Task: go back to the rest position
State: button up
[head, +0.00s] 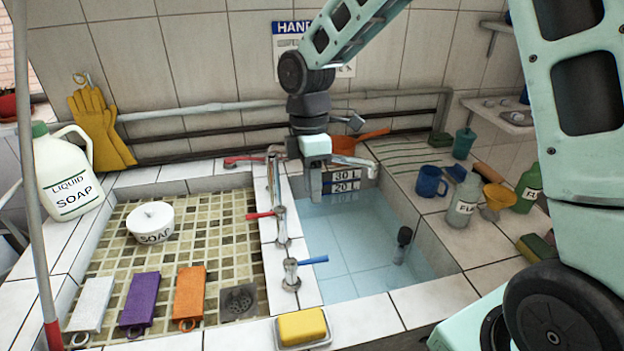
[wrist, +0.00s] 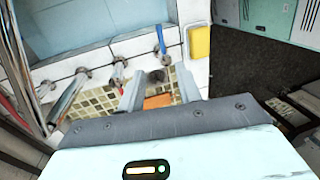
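My gripper (head: 315,185) hangs pointing down over the far left part of the water-filled basin, next to the taps, in the head view. In the wrist view its two fingers (wrist: 159,84) stand apart with nothing held between them. The tiled sink floor and an orange block (wrist: 158,101) show beyond the fingers. In the head view the orange block (head: 189,292) lies far below on the left basin's mosaic floor.
Metal taps (head: 280,225) with red and blue levers line the divider. The water basin (head: 345,250) holds a dark upright object (head: 403,240). A blue mug (head: 431,182) and bottles stand on the right ledge. A soap jug (head: 66,175) stands left. A yellow sponge (head: 302,326) sits in front.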

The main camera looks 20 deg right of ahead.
jog(key=shift+w+r, duration=0.1)
jog(key=shift+r, duration=0.45)
jog(key=s+a+r+m+t, duration=0.1)
jog(key=s+a+m, duration=0.3)
jog(key=s, duration=0.8)
jog(key=s+a+r+m+t, duration=0.1)
jog(key=s+a+m, duration=0.2)
jog(key=s, duration=0.8)
jog(key=shift+s+a+m, duration=0.4)
jog(key=shift+m, duration=0.3)
